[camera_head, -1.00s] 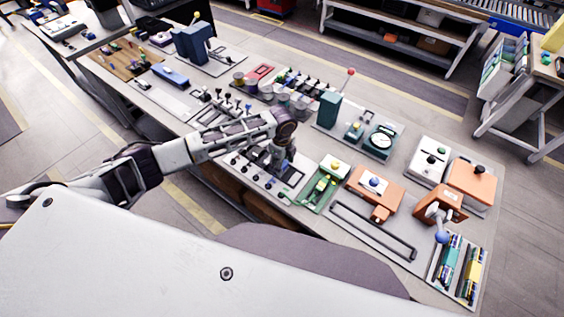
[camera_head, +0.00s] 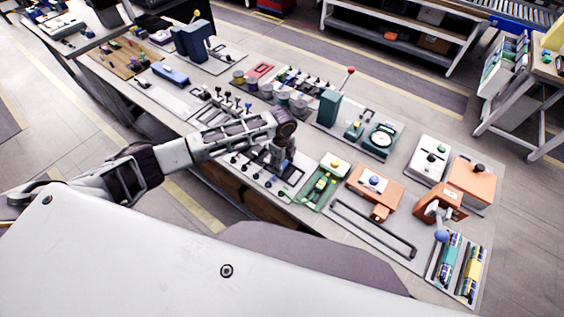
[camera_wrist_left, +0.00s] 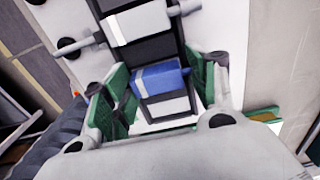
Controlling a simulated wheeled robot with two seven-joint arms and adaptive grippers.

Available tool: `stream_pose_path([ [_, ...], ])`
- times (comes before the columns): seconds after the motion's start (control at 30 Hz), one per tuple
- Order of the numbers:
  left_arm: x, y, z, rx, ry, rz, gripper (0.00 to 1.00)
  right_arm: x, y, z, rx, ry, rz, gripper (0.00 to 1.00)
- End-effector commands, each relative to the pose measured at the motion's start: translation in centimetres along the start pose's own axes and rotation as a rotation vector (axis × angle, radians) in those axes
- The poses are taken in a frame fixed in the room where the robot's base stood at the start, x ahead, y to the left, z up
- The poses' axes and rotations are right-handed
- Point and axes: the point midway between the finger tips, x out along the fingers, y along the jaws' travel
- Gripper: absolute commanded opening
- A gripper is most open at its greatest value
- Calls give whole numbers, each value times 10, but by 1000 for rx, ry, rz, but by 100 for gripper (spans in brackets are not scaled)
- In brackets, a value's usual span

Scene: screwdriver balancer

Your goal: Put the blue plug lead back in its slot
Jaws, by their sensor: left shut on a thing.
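My left gripper (camera_head: 277,160) is low over a white panel (camera_head: 258,180) near the front edge of the bench. In the left wrist view, its green-padded fingers (camera_wrist_left: 163,88) stand on either side of a blue block with a white stripe (camera_wrist_left: 166,78), which looks like the blue plug, and are shut on it. The block lies in line with a dark strip (camera_wrist_left: 152,48) that carries a grey-white block (camera_wrist_left: 143,22). I cannot tell whether the blue block is seated in a slot or just above it. Its lead is not clearly visible. My right gripper is not in view.
Just right of the gripper are a green fixture (camera_head: 322,186) and an orange box with a blue knob (camera_head: 374,184). Several small dark-headed and blue-headed plugs stand behind my left forearm. A dark green tower (camera_head: 329,108) stands farther back.

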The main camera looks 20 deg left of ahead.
Motion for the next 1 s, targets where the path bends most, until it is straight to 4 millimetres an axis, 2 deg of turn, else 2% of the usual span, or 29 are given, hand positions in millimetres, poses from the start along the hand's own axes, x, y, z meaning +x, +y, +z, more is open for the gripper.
stream_pose_path([
  [0.17,0,0,0,0,0,0,37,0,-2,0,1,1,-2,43],
  [0.2,0,0,0,0,0,0,62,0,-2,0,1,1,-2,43],
  [0.37,0,0,0,0,0,0,83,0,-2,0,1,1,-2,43],
  [0.77,-1,0,0,0,0,0,83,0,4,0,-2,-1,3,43],
  [1.0,-14,0,0,0,1,-1,83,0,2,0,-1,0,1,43],
])
